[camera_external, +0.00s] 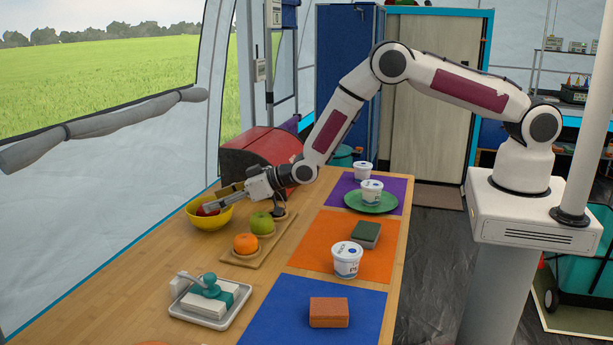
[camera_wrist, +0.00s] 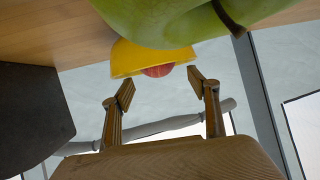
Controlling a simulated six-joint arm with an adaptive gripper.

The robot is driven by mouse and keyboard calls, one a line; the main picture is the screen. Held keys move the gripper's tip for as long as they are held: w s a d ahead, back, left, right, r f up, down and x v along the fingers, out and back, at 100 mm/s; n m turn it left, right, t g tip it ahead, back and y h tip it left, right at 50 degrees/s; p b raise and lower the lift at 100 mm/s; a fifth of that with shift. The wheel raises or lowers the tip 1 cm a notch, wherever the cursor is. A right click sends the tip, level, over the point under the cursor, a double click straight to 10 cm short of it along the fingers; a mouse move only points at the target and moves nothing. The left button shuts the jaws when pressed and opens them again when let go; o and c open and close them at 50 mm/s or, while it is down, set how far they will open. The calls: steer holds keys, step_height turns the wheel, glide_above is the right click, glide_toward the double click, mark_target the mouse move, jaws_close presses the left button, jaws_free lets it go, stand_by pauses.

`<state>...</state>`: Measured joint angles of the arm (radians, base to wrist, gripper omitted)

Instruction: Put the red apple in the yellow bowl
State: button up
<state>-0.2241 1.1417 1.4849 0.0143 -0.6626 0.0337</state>
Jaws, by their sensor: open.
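The red apple (camera_external: 207,210) lies inside the yellow bowl (camera_external: 213,222), low against its wall, at the far left of the table. In the wrist view the red apple (camera_wrist: 157,70) shows at the rim of the yellow bowl (camera_wrist: 150,55), partly hidden by the bowl wall. My gripper (camera_external: 224,199) is at the bowl, over its right side, with its fingers reaching over the rim. In the wrist view my gripper (camera_wrist: 160,88) has its two fingers spread, with nothing between them; the bowl and apple are beyond the fingertips.
A wooden tray (camera_external: 243,260) close to the bowl holds a green apple (camera_external: 262,223) and an orange (camera_external: 245,243). The green apple is very near the wrist camera. A red rounded box (camera_external: 255,150) stands behind. White tubs and coloured mats line the right side.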

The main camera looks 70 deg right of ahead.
steer(key=shift+r, duration=0.2)
steer(key=shift+r, duration=0.5)
steer(key=v, duration=1.2)
stand_by(0.8)
steer(key=s+d+r+g+h, duration=0.1)
steer(key=s+d+r, duration=0.2)
steer(key=s+r, duration=0.3)
steer(key=s+d+r+m+g, duration=0.1)
steer(key=s+d+r, duration=0.35)
steer(key=r, duration=0.35)
steer(key=s+d+r+g+h, duration=0.1)
steer(key=s+d+r+g, duration=0.1)
steer(key=s+r, duration=0.4)
steer(key=s+d+r+g, duration=0.1)
steer(key=s+d+r, duration=0.1)
steer(key=s, duration=1.3)
steer(key=s+d+r+m+g, duration=0.1)
steer(key=s+d, duration=0.3)
steer(key=s, duration=1.1)
steer(key=shift+r+g+h, duration=0.4)
steer(key=shift+r+g, duration=0.3)
steer(key=shift+g, duration=0.1)
